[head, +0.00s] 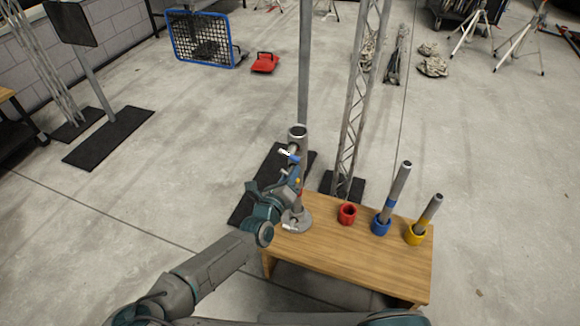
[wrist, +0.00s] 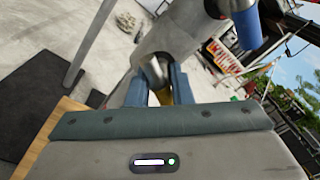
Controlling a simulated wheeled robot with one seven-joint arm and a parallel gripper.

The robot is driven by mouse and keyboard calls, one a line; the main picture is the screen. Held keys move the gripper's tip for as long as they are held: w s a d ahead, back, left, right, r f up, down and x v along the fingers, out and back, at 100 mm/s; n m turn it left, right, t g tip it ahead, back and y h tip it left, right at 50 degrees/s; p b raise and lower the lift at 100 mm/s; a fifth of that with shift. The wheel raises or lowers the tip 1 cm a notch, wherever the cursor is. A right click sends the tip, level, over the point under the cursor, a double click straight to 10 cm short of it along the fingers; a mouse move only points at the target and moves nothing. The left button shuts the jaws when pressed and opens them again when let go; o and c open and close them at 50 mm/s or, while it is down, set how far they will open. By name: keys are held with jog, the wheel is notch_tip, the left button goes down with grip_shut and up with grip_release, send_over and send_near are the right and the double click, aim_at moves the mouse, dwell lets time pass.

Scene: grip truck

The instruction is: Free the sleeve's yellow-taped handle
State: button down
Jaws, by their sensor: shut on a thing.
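The grey sleeve (head: 298,133) stands upright at the left end of the wooden table, above a round grey base (head: 303,222). It fills the upper middle of the wrist view (wrist: 178,35). A blue-taped handle sticks out near its top (head: 291,158), and this blue tape shows large in the wrist view (wrist: 248,30). My gripper (wrist: 158,88) is shut on the yellow-taped handle, a metal stub with a bit of yellow tape (wrist: 165,97) between the blue fingers. The fingers hide most of this handle. In the head view my gripper (head: 296,184) covers the sleeve's lower part.
On the table (head: 345,262) stand an empty-looking red cup (head: 347,214), a blue cup (head: 381,224) and a yellow cup (head: 415,235), the last two holding grey bars. A pole and a lattice truss (head: 358,100) rise behind. The table's front is clear.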

jog(key=p, duration=0.3)
jog(key=shift+s+a+r+m, duration=0.1)
jog(key=shift+s+r+m, duration=0.1)
jog(key=shift+m, duration=0.2)
jog(key=shift+f+m+p, duration=0.35)
jog(key=shift+m+p, duration=0.05)
jog(key=shift+p, duration=0.2)
jog(key=c, duration=1.2)
grip_release()
jog(key=shift+r, duration=0.1)
jog(key=shift+s, duration=0.1)
jog(key=v, duration=1.3)
jog(key=shift+s+a, duration=0.2)
jog(key=shift+s, duration=0.05)
